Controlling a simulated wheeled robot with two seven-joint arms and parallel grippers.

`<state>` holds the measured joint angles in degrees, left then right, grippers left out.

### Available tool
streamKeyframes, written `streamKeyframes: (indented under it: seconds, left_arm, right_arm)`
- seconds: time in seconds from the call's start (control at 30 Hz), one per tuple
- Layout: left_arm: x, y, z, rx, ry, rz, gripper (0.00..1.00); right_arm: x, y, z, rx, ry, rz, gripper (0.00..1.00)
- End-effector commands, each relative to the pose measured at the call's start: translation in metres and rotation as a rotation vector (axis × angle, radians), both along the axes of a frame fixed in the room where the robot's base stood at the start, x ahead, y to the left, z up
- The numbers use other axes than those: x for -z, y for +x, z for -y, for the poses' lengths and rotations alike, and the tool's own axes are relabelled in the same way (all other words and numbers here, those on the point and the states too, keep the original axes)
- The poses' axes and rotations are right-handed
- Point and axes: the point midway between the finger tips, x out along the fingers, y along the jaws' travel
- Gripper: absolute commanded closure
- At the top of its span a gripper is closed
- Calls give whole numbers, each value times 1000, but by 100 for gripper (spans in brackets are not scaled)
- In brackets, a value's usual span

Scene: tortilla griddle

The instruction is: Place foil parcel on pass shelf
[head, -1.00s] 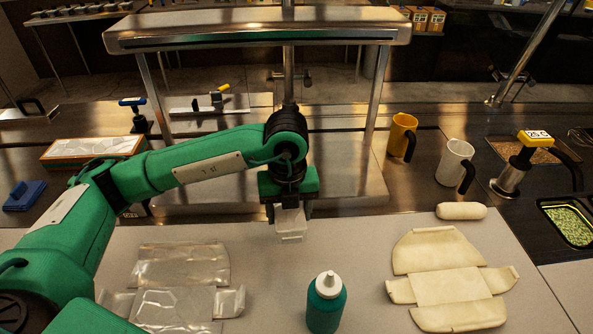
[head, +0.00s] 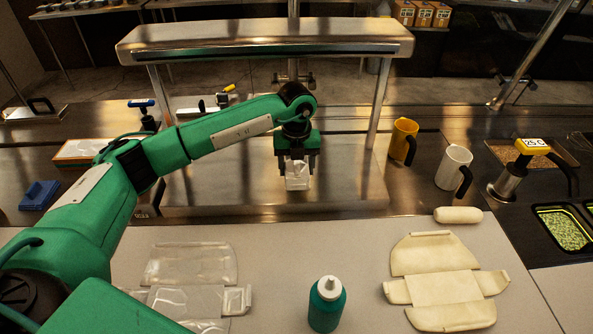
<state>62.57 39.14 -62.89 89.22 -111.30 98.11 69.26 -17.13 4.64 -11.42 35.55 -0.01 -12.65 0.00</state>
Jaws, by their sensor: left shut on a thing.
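The foil parcel (head: 297,181) is a small silvery-white block in the head view. My left gripper (head: 297,170) points down and is shut on it. The raised steel top (head: 262,40) stands on posts behind the arm. My right gripper is not in view.
A teal bottle (head: 326,303) stands on the pale counter at the front. Clear foil sheets (head: 190,265) lie left, an unfolded tortilla (head: 442,286) and a roll (head: 458,215) right. Yellow (head: 402,141) and white (head: 453,166) jugs stand right of the shelf.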

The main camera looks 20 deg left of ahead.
Motion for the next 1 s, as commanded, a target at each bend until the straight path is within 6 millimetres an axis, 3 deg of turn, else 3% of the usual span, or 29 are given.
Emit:
streamKeyframes:
  seconds: [0.17,0.33,0.73,0.77,0.8,0.87,1.0]
  left_arm:
    - [6,3,-1,0,-1,-2,69]
    - [29,2,-1,-1,0,-3,69]
    - [40,3,-1,0,-1,0,69]
    - [39,3,-1,0,0,0,35]
    - [38,3,-1,0,0,0,27]
    - [38,3,-1,0,0,0,19]
    - [38,3,-1,0,0,0,19]
  right_arm:
    - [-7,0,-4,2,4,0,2]
    - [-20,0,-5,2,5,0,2]
    - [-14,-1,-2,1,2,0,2]
    - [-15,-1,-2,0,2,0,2]
    - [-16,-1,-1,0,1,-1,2]
    - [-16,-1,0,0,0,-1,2]
    - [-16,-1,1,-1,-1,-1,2]
